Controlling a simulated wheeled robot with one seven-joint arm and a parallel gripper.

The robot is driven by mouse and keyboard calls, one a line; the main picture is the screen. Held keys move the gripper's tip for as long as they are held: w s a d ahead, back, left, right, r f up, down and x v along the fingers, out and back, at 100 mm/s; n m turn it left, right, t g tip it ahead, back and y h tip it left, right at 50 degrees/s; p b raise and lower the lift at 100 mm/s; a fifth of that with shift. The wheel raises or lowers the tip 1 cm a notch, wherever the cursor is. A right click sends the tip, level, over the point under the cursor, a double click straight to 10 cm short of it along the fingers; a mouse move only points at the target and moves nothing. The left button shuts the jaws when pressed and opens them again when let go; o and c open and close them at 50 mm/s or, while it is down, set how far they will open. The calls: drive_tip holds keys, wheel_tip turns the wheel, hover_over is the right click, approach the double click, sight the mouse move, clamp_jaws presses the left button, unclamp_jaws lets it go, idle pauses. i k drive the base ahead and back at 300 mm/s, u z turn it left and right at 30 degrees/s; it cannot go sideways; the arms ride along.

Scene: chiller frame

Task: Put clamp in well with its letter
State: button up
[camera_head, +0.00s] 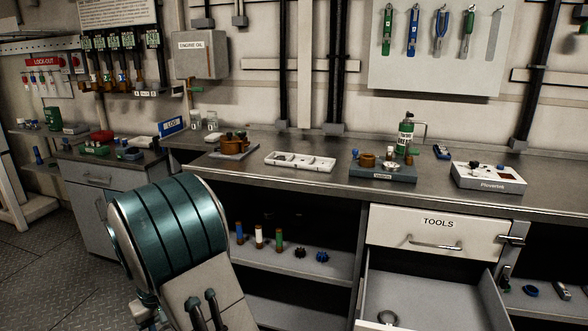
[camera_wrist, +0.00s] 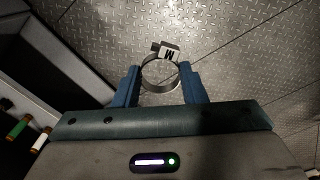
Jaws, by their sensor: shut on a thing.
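In the wrist view my gripper (camera_wrist: 160,72) is shut on a round metal clamp (camera_wrist: 146,85), held between its two blue fingers. A pale tag with a dark letter sits on the clamp's far side; it looks like an M or a W, and I cannot tell which way up it reads. The clamp is above the patterned metal floor. In the head view a white tray with several wells (camera_head: 270,162) lies on the bench; no letters can be read on it. My gripper and the held clamp do not show there.
On the bench, a grey block (camera_head: 383,174) with a green bottle (camera_head: 404,137) and a white box (camera_head: 488,180) stand right of the tray. Bare bench lies in front of the tray.

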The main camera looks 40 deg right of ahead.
sight(300, 161)
drive_tip(key=z, duration=0.55)
drive_tip(key=i, duration=0.75)
drive_tip(key=z, duration=0.75)
